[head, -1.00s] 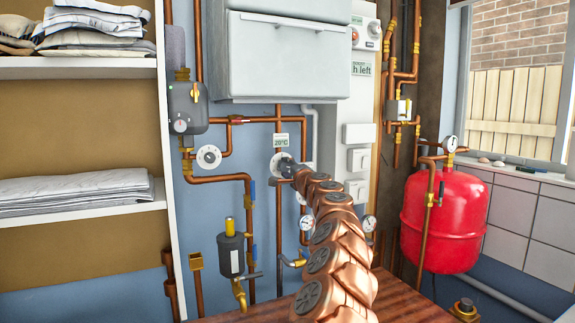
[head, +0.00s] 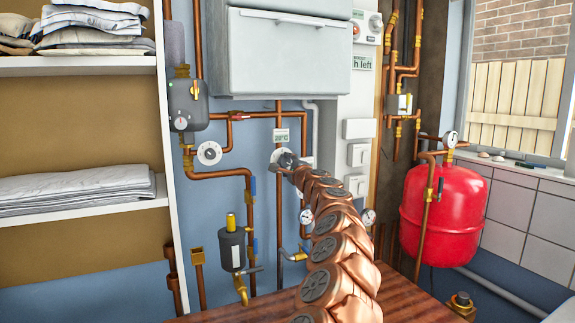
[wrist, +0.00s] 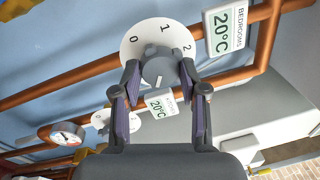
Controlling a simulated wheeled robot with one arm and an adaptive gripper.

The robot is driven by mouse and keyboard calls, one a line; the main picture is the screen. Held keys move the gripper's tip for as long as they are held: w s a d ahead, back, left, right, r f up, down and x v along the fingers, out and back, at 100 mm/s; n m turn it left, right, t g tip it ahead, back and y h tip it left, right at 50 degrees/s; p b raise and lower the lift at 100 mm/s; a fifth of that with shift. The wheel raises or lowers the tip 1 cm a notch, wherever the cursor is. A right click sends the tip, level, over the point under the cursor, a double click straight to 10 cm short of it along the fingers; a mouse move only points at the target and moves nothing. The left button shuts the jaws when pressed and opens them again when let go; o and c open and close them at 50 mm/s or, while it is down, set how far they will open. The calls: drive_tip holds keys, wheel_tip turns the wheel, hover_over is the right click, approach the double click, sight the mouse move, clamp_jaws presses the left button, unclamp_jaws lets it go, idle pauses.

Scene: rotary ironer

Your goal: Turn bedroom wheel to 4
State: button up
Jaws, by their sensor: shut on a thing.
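The bedroom wheel is a white dial (wrist: 132,50) with a grey central knob in the wrist view. The numbers 0, 1 and 2 show on its rim; the rest is hidden by the knob and fingers. A "BEDROOMS 20°C" label (wrist: 228,30) is beside it. My gripper (wrist: 158,80) is shut on the grey knob, one finger on each side. In the head view the wheel (head: 274,155) is at the end of my arm, partly covered by my gripper (head: 287,160). I cannot read the wheel's setting.
Another white wheel (head: 209,153) is to the left on the copper pipes. A pump (head: 187,105), a grey canister (head: 232,250) and a red tank (head: 445,215) stand around. Shelves with linen are at far left. A white cabinet (head: 290,50) hangs above.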

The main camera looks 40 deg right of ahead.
drive_tip(key=shift+f, duration=0.1)
drive_tip(key=o, duration=1.1)
drive_tip(key=shift+o, duration=0.2)
drive_tip(key=shift+s, duration=0.35)
drive_tip(key=shift+v, duration=1.9)
approach(286, 163)
drive_tip(key=shift+v, duration=1.7)
drive_tip(key=shift+s+d, duration=0.1)
